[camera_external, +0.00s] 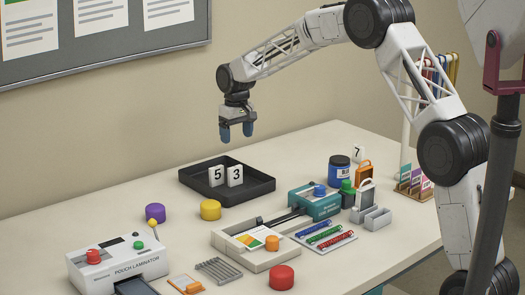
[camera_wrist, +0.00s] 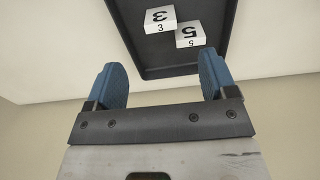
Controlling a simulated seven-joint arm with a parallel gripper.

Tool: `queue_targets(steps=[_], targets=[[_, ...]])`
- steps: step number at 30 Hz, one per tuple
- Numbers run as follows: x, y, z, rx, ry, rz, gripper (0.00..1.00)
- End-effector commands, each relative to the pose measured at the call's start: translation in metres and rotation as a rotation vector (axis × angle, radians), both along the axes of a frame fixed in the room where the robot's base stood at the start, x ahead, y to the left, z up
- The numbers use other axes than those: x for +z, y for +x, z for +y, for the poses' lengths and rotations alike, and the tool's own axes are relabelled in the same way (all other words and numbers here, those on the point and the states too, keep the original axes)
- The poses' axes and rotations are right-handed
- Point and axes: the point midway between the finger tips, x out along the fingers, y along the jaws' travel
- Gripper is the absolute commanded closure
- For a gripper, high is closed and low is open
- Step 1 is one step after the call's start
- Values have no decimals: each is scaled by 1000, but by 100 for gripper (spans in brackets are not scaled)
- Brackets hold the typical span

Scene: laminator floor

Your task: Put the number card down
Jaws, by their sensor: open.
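My gripper (camera_external: 235,132) hangs above the back edge of the black tray (camera_external: 262,190), with its blue fingers pointing down. It is open and empty, and the two fingers (camera_wrist: 163,72) stand wide apart in the wrist view. A white number card "5" (camera_external: 216,176) and a white number card "3" (camera_external: 235,175) stand upright in the tray, side by side. The wrist view shows the "3" card (camera_wrist: 160,18) and the "5" card (camera_wrist: 190,34) ahead of the fingers, apart from them. Another white number card "7" (camera_external: 357,154) stands at the back right of the table.
A pouch laminator (camera_external: 118,262) stands at the front left. Purple (camera_external: 154,212) and yellow (camera_external: 210,209) round pieces lie near the tray. A paper trimmer (camera_external: 262,243), a teal box (camera_external: 315,203) and a blue jar (camera_external: 339,170) stand to the right. The table behind the tray is clear.

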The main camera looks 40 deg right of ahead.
Motion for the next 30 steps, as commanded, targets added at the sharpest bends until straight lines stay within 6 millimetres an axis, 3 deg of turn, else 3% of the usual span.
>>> queue_targets(steps=[8, 21, 30], targets=[[47, -52, 5, -2, -2, -24, 22], [117, -168, 15, -6, -4, -64, 22], [149, -253, 21, -8, -6, -93, 22]])
